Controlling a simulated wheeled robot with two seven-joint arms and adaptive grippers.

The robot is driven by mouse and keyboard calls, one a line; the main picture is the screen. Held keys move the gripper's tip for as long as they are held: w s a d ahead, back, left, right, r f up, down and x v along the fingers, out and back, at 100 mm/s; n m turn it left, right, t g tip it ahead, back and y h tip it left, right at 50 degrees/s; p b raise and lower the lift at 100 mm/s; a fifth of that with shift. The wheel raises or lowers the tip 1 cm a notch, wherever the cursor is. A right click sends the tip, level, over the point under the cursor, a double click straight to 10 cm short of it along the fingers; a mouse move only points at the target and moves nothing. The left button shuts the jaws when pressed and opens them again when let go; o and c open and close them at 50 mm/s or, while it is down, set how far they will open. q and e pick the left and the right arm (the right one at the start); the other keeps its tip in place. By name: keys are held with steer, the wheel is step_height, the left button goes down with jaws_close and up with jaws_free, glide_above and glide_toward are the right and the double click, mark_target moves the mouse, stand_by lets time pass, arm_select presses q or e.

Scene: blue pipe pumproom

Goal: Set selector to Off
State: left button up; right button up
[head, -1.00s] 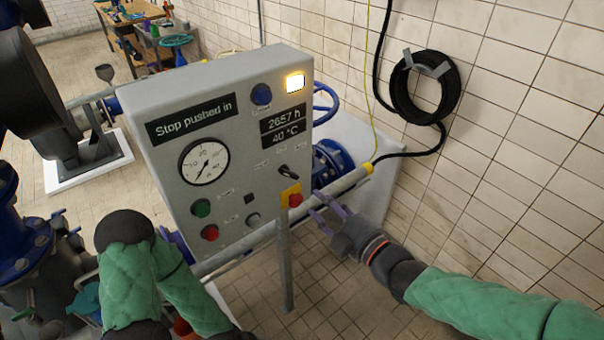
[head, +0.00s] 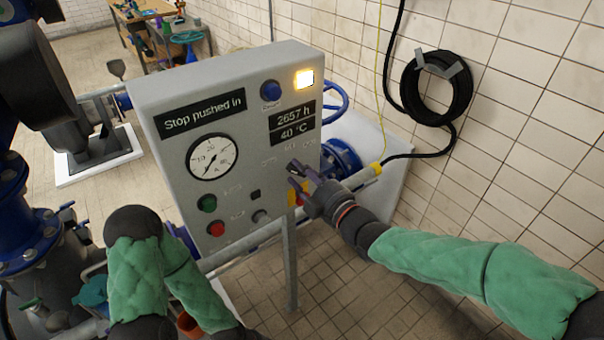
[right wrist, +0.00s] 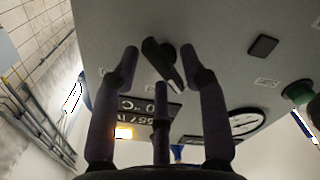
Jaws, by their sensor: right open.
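The selector (head: 293,167) is a small black knob on the right part of the grey control panel (head: 165,97). Three small labels lie around it, too small to read surely. In the right wrist view the selector (right wrist: 158,58) has a pale pointer mark at the end towards the displays. My right gripper (head: 303,180) is open in front of it, with purple fingers on either side of the knob; contact cannot be told. The fingers partly hide the selector and the red button on yellow below it. My left arm shows at lower left; its gripper is out of view.
A "Stop pushed in" display (head: 200,113), a gauge (head: 212,157), a green button (head: 207,203), a red button (head: 216,229) and a lit yellow lamp (head: 304,79) are on the panel. A blue pipe flange (head: 345,158) is behind. A tiled wall stands right.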

steer(key=shift+w+a, duration=0.15)
jaws_close()
